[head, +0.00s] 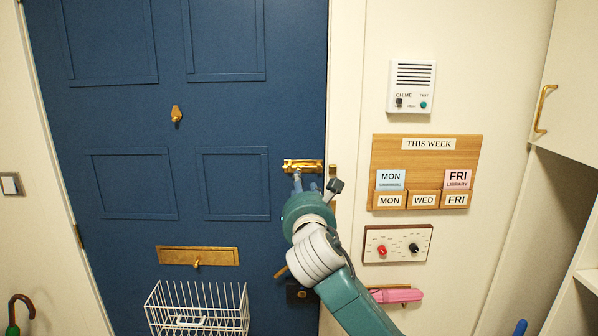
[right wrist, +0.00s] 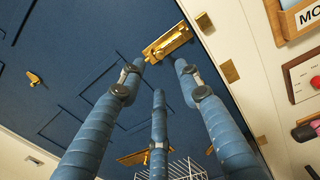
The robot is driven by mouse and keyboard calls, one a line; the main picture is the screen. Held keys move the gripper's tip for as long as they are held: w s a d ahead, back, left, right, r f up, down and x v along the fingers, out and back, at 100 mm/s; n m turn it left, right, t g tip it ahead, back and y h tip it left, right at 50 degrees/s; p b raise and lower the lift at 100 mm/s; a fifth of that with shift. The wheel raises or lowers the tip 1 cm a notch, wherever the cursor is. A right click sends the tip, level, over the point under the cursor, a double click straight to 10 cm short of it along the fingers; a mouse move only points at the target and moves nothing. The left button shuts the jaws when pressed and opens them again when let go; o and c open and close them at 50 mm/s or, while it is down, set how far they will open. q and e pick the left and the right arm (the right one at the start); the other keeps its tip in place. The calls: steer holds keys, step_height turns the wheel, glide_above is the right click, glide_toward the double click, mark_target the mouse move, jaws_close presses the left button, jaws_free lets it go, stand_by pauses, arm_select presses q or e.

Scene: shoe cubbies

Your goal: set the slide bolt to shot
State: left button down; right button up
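The brass slide bolt (head: 302,165) is mounted level near the right edge of the blue door (head: 120,120). It also shows in the right wrist view (right wrist: 168,44). A small brass keeper (head: 332,170) sits on the white frame in line with it; it shows in the right wrist view too (right wrist: 204,22). A narrow gap shows between the bolt plate and the keeper. My right gripper (head: 308,183) is just below the bolt, its three blue fingers (right wrist: 160,72) spread and empty. I cannot tell whether a fingertip touches the bolt. My left gripper is out of view.
A second brass plate (right wrist: 230,71) sits on the frame. A white wire basket (head: 197,308) and a brass mail slot (head: 197,256) are low on the door. Right of the frame are a chime box (head: 411,87), a week board (head: 427,157) and a switch panel (head: 398,243).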

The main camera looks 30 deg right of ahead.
steer(key=p+x, duration=0.2)
steer(key=x, duration=0.8)
steer(key=shift+f, duration=0.1)
jaws_close()
steer(key=shift+s+p, duration=0.1)
steer(key=shift+p, duration=0.2)
